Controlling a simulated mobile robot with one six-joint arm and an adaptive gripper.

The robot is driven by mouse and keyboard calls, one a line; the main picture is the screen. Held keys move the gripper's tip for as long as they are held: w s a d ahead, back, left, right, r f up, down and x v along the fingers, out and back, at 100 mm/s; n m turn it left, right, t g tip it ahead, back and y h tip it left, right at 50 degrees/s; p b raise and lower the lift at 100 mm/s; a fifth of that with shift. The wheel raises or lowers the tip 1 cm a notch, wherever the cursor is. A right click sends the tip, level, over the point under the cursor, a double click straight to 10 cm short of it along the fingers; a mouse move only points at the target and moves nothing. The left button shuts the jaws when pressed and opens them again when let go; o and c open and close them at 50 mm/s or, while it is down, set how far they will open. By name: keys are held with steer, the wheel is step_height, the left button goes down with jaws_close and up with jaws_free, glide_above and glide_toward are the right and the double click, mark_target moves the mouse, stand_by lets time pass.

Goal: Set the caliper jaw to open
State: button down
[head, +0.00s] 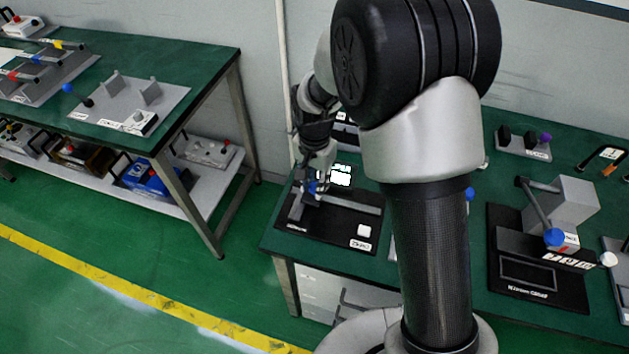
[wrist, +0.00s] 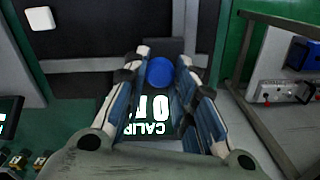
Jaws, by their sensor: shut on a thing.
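My gripper (head: 311,183) is at this knob. In the wrist view the knob (wrist: 160,72) sits between my two fingertips, which are shut on it. The grey rail (wrist: 85,65) runs to the left there. A lit display (wrist: 150,115) reading "CALI..." shows between my fingers, partly hidden by them. The jaw faces are hard to make out.
A white square button (head: 364,230) is on the plate's right part. My arm hides the table's middle. A device with a blue-tipped lever (head: 554,237) stands to the right. A second green table (head: 200,65) with panels stands at left, with open floor between.

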steer(key=d, duration=0.1)
steer(key=s+d, duration=0.1)
steer(key=d, duration=0.1)
steer(key=s+d+p, duration=0.1)
steer(key=d, duration=0.1)
steer(key=shift+d, duration=0.15)
steer(key=shift+s+d, duration=0.2)
steer(key=shift+d, duration=0.05)
steer(key=c, duration=1.4)
jaws_free()
steer(key=shift+d, duration=0.15)
steer(key=shift+o, duration=0.5)
